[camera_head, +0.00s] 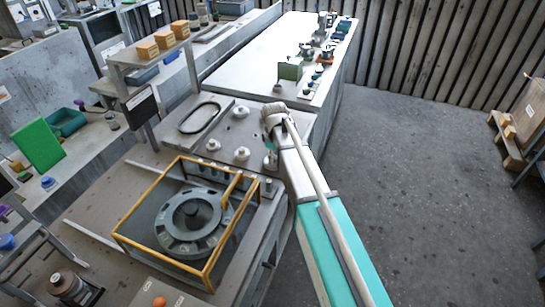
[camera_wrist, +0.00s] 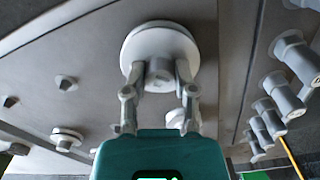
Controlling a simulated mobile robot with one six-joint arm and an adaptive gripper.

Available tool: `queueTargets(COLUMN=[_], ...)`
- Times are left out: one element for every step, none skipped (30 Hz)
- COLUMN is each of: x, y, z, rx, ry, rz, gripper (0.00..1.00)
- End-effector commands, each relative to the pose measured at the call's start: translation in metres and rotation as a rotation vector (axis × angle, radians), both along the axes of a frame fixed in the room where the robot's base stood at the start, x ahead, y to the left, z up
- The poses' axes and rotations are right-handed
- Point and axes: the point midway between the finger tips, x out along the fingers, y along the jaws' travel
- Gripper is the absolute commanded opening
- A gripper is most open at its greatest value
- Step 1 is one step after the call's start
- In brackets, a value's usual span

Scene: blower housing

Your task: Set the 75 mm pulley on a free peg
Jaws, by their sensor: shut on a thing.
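In the wrist view a pale round pulley (camera_wrist: 158,42) with a grey centre hub sits between the two fingers of my gripper (camera_wrist: 160,78), which is shut on it. Its size marking is not readable. A grey panel lies beyond it; I cannot tell whether the pulley touches it. Two small bare pegs, one (camera_wrist: 65,82) and another (camera_wrist: 10,101), stand on the left, with a smaller pale disc on a peg (camera_wrist: 66,138) below. In the head view my gripper (camera_head: 270,163) is over the bench's right edge, and its held pulley is hard to make out.
Pale round parts (camera_head: 241,154) stand on the grey bench beside a plate with an oval belt (camera_head: 199,116). A yellow-framed guard (camera_head: 157,257) surrounds a dark blower housing (camera_head: 193,222). A white table (camera_head: 257,65) behind carries several small parts.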

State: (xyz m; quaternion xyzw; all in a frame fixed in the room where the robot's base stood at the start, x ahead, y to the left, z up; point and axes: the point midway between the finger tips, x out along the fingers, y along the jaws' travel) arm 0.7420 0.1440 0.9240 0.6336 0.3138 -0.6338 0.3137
Motion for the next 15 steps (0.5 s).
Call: queueTargets(x=[0.0001, 0.0, 0.0, 0.0, 0.0, 0.0, 0.0, 0.0, 0.0, 0.0, 0.0, 0.0, 0.0, 0.0, 0.0], y=[0.0001, 0.0001, 0.0001, 0.0001, 0.0001, 0.0002, 0.0002, 0.0002, 0.0002, 0.0003, 0.0003, 0.0003, 0.0003, 0.0003, 0.0004], z=[0.0001, 0.0001, 0.0001, 0.0001, 0.0001, 0.0001, 0.0001, 0.0001, 0.0001, 0.0001, 0.0001, 0.0001, 0.0001, 0.0001, 0.0001], rx=[0.0, 0.0, 0.0, 0.0, 0.0, 0.0, 0.0, 0.0, 0.0, 0.0, 0.0, 0.0, 0.0, 0.0, 0.0], ry=[0.0, 0.0, 0.0, 0.0, 0.0, 0.0, 0.0, 0.0, 0.0, 0.0, 0.0, 0.0, 0.0, 0.0, 0.0], rz=[0.0, 0.0, 0.0, 0.0, 0.0, 0.0, 0.0, 0.0, 0.0, 0.0, 0.0, 0.0, 0.0, 0.0, 0.0], gripper=[0.0, 0.0, 0.0, 0.0, 0.0, 0.43, 0.49, 0.54, 0.62, 0.67, 0.73, 0.76, 0.76, 0.76, 0.76])
